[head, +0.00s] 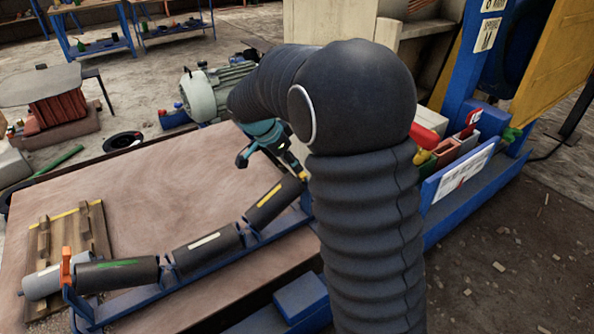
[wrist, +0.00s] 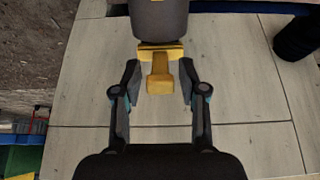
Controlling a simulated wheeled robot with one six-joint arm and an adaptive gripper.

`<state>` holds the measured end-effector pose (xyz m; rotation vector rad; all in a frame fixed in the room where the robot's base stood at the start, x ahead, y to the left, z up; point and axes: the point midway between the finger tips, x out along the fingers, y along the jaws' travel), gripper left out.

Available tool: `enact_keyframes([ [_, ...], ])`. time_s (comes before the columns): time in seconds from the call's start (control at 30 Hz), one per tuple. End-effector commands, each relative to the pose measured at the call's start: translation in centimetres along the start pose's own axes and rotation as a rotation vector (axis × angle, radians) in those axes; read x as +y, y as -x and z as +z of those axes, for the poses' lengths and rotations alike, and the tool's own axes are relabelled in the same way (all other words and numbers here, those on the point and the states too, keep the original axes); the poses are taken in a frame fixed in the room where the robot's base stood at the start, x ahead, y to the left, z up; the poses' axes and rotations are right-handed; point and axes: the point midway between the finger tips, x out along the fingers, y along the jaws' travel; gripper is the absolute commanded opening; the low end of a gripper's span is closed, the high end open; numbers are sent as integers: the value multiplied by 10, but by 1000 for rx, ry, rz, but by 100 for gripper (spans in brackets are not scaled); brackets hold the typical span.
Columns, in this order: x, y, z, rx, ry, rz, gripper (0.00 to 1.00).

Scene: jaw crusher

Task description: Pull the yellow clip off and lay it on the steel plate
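The yellow clip (wrist: 160,75) is at the end of a dark roller (wrist: 160,18) in the wrist view, its tab pointing toward my gripper. In the head view a bit of the clip (head: 303,176) shows at the upper end of the right-hand roller (head: 272,203), partly behind my arm. My gripper (wrist: 160,82) is open, one finger on each side of the clip's tab, with gaps visible on both sides. In the head view my gripper (head: 294,166) reaches down to that roller end. The broad steel plate (head: 150,190) lies behind the rollers, with much bare surface.
A blue frame (head: 185,278) carries the rollers, with an orange clip (head: 66,268) at its left end. A small wooden pallet (head: 42,242) lies on the left. A grey-green motor (head: 212,92) stands behind. Blue machinery with bins (head: 455,150) is at right.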

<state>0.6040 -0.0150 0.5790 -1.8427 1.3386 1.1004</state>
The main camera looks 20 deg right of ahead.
Motion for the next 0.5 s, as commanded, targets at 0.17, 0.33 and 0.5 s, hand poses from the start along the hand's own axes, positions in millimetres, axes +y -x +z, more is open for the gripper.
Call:
enact_keyframes([
  [0.17, 0, 0, 0, 0, 0, 0, 0],
  [0.33, 0, 0, 0, 0, 0, 0, 0],
  [0.5, 0, 4, 0, 0, 0, 0, 0],
])
